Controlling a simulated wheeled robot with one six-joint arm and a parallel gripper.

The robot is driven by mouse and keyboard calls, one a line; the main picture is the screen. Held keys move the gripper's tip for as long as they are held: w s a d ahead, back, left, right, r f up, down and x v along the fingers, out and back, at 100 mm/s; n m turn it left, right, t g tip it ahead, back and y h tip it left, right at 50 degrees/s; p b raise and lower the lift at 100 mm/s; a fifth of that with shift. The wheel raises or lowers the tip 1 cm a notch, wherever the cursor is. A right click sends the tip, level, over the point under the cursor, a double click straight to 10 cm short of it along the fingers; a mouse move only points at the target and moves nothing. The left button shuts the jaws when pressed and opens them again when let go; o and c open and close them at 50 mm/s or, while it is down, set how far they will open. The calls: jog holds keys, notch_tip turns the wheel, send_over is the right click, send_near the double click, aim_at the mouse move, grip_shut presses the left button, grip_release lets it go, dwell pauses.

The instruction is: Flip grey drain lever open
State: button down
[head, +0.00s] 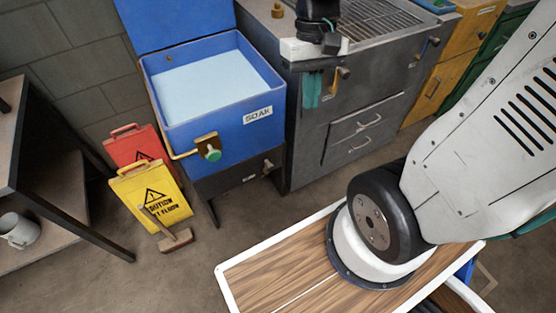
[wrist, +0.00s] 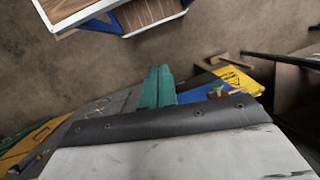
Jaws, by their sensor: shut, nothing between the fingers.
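My gripper (head: 311,103) shows as two teal fingers pointing down in front of the grey counter (head: 305,150); in the wrist view its fingers (wrist: 158,72) lie together, empty. The blue tank (head: 190,130), labelled SOAK and full of pale liquid, stands to its left. On the tank front is a brass plate (head: 206,139) with a green knob (head: 213,154). A small dark fitting (head: 268,165) sits on the dark base under the tank. A small knob (head: 344,73) is on the counter front, right of my gripper. I cannot tell which fitting is the grey drain lever.
Floor before the counter looks clear.

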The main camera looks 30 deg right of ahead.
jog(key=w+f+g+y, duration=0.1)
jog(key=w+f+y, duration=0.1)
jog(key=w+f, duration=0.5)
jog(key=t+y, duration=0.2)
send_over(269, 170)
jog(key=s+d, duration=0.4)
notch_tip(269, 170, down, 33)
jog(key=w+d+f+n+t+h, duration=0.1)
jog(key=w+d+f+h, duration=0.1)
jog(key=w+d, duration=0.1)
jog(key=shift+w+d+f+t, duration=0.25)
jog(key=shift+w+f+t, duration=0.15)
jog(key=shift+w, duration=0.5)
jog(key=x, duration=1)
jog(key=shift+r, duration=0.1)
